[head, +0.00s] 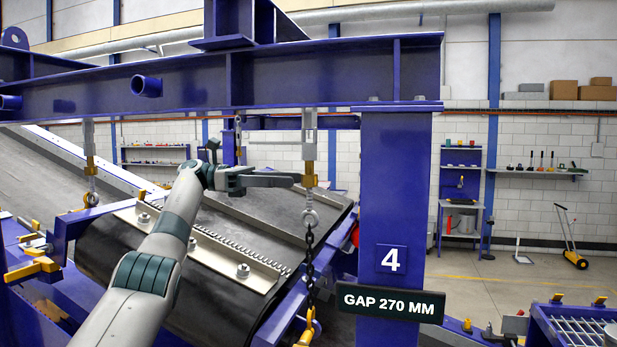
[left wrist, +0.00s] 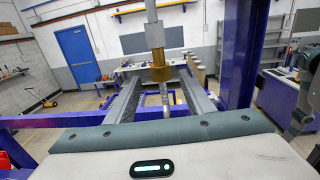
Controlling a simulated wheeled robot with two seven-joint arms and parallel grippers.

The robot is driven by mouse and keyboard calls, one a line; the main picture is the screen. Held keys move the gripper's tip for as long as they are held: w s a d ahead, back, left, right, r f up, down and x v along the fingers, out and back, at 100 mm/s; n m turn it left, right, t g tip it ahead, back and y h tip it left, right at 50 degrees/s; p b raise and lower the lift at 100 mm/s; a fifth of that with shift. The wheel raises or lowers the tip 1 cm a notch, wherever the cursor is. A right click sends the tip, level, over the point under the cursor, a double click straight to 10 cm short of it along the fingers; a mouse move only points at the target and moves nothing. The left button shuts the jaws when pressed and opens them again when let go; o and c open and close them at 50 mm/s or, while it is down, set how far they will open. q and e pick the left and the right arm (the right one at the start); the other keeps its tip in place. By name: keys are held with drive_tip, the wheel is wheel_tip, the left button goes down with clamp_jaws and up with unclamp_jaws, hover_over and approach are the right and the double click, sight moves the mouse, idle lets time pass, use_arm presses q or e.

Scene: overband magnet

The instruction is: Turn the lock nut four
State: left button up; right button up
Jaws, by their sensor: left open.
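The brass-coloured lock nut (head: 309,178) sits on a vertical hanger rod beside the blue post marked 4 (head: 391,259). My left gripper (head: 289,178) reaches in from the left at the height of the nut, with its fingers level. In the left wrist view the nut (left wrist: 161,70) stands between the two grey fingers, with a gap showing on each side. The left gripper is open. The head view does not clearly show how far the fingertips pass the nut. My right gripper is not seen.
A blue beam (head: 270,82) runs above the nut. Below it hang an eye (head: 310,217) and a dark chain (head: 309,250). A black sign (head: 390,302) reads GAP 270 MM. The conveyor belt (head: 130,250) lies under my left arm. Another hanger (head: 90,165) stands left.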

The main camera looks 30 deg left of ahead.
use_arm(q)
drive_tip(key=shift+v, duration=1)
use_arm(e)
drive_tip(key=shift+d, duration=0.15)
use_arm(q)
drive_tip(key=shift+o, duration=0.4)
drive_tip(key=o, duration=0.5)
